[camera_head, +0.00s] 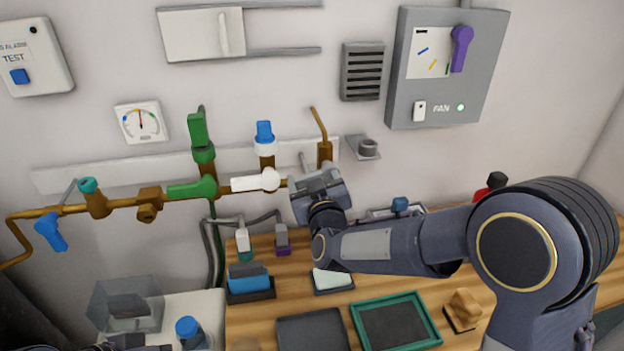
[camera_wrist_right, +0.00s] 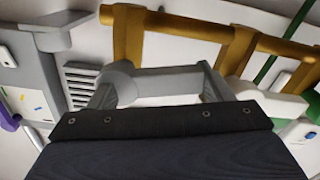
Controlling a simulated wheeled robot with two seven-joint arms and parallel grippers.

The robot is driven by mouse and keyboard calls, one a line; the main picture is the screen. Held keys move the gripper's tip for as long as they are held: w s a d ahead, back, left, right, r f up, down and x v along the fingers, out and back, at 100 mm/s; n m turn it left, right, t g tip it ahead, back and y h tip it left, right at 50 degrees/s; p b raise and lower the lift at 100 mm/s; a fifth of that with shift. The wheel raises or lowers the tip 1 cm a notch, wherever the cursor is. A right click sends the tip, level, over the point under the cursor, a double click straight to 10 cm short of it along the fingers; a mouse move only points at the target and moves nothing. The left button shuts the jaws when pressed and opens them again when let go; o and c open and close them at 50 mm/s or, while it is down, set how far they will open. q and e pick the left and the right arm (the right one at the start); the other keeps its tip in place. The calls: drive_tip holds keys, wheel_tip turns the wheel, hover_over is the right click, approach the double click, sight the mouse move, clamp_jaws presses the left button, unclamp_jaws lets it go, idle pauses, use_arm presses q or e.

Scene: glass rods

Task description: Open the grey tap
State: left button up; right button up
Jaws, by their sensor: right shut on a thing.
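The grey tap's handle (camera_wrist_right: 160,82) is a grey bar with a round hub at its left end in the right wrist view. It lies across, below the brown pipe. My right gripper (camera_wrist_right: 157,88) is shut on this handle, with a finger at each end of it. In the head view my right gripper (camera_head: 318,178) is at the right end of the brown pipe (camera_head: 122,205) and hides most of the tap. At the bottom left, dark parts of my left gripper (camera_head: 128,341) barely show, and its jaws cannot be made out.
A white handle (camera_head: 256,182), a green handle (camera_head: 193,188) and a blue handle (camera_head: 50,232) sit along the same pipe to the left. A grey fan box (camera_head: 400,95) hangs at upper right. Below, the wooden table holds a green-rimmed tray (camera_head: 437,336) and several small things.

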drive_tip(key=n, duration=0.1)
drive_tip(key=f+n, duration=0.1)
drive_tip(key=shift+d+n, duration=0.1)
drive_tip(key=shift+n, duration=0.3)
drive_tip(key=o, duration=1.4)
drive_tip(key=s, duration=0.2)
drive_tip(key=s+d+b, duration=0.1)
drive_tip(key=s, duration=0.4)
drive_tip(key=shift+s+d+b, duration=0.3)
drive_tip(key=shift+s+b, duration=0.05)
drive_tip(key=shift+b, duration=0.05)
